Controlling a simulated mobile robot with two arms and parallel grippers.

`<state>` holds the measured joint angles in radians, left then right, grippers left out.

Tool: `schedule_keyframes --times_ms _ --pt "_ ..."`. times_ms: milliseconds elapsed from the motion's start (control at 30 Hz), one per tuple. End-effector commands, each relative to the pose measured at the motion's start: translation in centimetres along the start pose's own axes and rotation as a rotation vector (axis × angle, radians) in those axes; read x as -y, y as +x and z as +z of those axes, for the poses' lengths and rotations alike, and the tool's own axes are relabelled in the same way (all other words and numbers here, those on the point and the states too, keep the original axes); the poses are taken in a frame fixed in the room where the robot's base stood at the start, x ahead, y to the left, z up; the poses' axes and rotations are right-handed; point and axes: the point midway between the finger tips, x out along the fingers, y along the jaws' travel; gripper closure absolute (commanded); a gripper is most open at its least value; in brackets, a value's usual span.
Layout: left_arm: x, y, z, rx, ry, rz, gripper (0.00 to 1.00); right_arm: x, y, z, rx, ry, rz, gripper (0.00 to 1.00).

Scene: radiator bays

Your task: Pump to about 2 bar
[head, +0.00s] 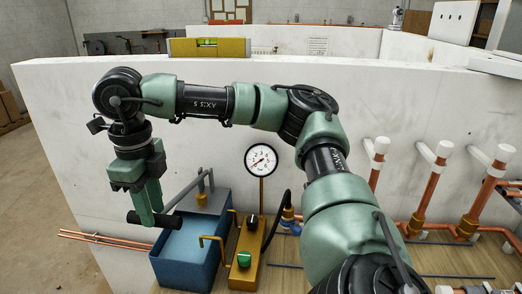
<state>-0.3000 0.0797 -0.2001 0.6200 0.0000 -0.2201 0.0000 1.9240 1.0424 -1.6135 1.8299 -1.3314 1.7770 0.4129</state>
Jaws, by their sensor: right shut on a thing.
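The test pump has a blue water tank (205,248) on the bench, with a brass block (246,256) beside it carrying a green knob and a black knob. Its grey lever (188,188) slopes down to the left to a black grip (172,221). My right gripper (147,214) points down and is shut on this grip, left of the tank. The round white gauge (261,160) stands upright behind the pump. Its dark needle slants to the lower left; the exact reading is too small to tell. My left gripper is not in view.
A white wall (70,110) stands behind the bench, with a yellow spirit level (208,47) on top. Copper pipes with white caps (440,150) rise at the right. A black hose (277,217) runs from the pump. Loose copper pipes (100,239) lie left of the tank.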

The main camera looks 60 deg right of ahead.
Motion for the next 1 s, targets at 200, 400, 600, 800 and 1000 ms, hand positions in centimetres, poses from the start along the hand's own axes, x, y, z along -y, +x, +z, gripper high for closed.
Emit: schedule_keyframes --times_ms 200,400,600,800,1000 --pt "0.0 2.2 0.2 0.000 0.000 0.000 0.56 0.0 2.4 -0.2 -0.009 0.007 -0.058 1.00" --pt "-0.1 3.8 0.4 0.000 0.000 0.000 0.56 -0.5 3.9 -0.2 -0.010 0.008 -0.106 1.00" --pt "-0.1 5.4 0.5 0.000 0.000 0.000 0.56 -0.9 5.3 -0.2 -0.010 0.009 -0.153 1.00" --pt "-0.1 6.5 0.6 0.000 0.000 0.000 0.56 -1.2 6.2 -0.2 -0.008 0.011 -0.192 1.00" --pt "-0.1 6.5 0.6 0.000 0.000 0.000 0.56 -1.2 6.1 -0.2 -0.007 0.014 -0.200 1.00"
